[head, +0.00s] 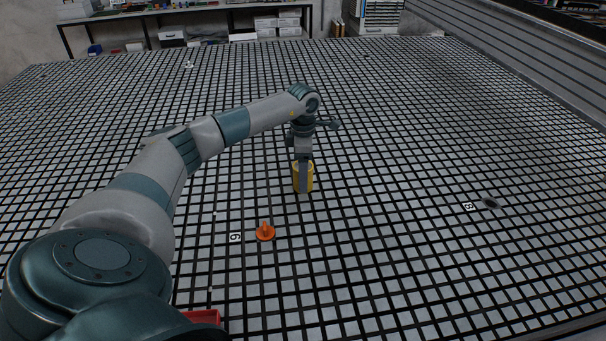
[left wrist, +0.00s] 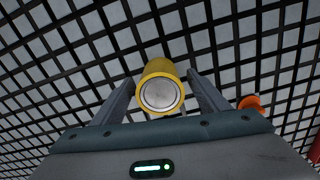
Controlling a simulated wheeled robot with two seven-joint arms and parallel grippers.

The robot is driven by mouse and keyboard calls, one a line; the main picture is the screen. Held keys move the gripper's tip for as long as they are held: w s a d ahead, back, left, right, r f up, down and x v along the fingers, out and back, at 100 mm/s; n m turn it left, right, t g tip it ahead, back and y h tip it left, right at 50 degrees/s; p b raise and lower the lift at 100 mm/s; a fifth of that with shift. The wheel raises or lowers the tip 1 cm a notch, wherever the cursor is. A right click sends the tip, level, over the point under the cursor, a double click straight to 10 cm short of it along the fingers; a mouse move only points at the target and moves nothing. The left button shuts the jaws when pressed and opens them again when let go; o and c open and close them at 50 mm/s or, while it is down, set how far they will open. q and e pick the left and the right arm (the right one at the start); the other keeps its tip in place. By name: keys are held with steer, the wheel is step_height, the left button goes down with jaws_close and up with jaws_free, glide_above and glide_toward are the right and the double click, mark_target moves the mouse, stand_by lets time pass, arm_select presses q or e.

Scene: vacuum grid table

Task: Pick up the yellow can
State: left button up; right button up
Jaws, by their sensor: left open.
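The yellow can (head: 310,178) stands upright on the grid table, near the middle of the head view. My left gripper (head: 303,182) points down over it, and a finger hides part of the can. In the left wrist view the can (left wrist: 161,88) shows its silver top and yellow side between the two open fingers of my left gripper (left wrist: 160,85). A gap shows between the can and each finger there. My right gripper is in neither view.
An orange knobbed piece (head: 265,232) sits on the grid table (head: 420,250) in front of the can, beside a number tag (head: 235,237). A dark round piece (head: 491,203) lies at the right by another tag (head: 468,206). The grid around the can is clear.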

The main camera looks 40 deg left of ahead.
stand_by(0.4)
arm_select(q)
steer(key=c, duration=1.3)
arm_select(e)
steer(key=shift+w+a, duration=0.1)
arm_select(q)
steer(key=shift+r, duration=0.1)
